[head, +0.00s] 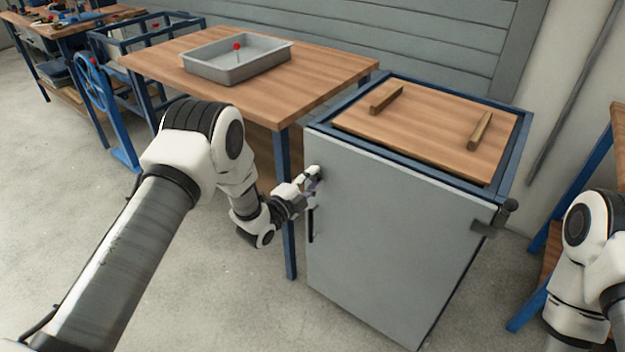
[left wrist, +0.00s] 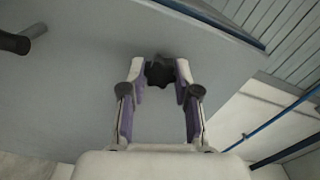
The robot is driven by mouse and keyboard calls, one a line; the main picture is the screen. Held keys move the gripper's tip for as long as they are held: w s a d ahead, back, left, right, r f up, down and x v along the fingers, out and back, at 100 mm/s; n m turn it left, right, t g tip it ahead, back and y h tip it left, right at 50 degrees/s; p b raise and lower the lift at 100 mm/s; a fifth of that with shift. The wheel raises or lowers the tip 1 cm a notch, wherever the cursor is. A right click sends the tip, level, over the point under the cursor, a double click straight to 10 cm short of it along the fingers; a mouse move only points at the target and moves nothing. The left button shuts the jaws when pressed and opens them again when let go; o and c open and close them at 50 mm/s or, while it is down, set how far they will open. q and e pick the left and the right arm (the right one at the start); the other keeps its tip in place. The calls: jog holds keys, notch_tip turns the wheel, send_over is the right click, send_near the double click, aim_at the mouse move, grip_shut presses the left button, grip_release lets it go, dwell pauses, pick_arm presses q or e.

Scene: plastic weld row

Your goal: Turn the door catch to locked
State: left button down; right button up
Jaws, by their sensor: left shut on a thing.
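The grey cabinet door (head: 395,240) stands closed against the blue-framed cabinet, as far as I can see. The door catch is a dark, lobed knob (left wrist: 160,71) on the door face, seen in the left wrist view. My left gripper (head: 315,181) is at the door's upper left corner. In the left wrist view the gripper's fingers (left wrist: 161,76) are shut on the knob, one on each side. In the head view the gripper hides the knob. I cannot read whether the catch stands at locked. My right gripper is out of view.
A dark vertical handle (head: 311,224) sits just below the gripper on the door. A dark bracket (head: 488,226) is at the door's right edge. A wooden table (head: 330,75) with a grey tray (head: 215,73) stands close on the left. The floor in front is clear.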

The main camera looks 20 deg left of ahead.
pick_arm(q)
jog(key=shift+m, duration=0.4)
jog(key=c, duration=0.8)
grip_release()
jog(key=shift+c, duration=0.2)
jog(key=v, duration=1.2)
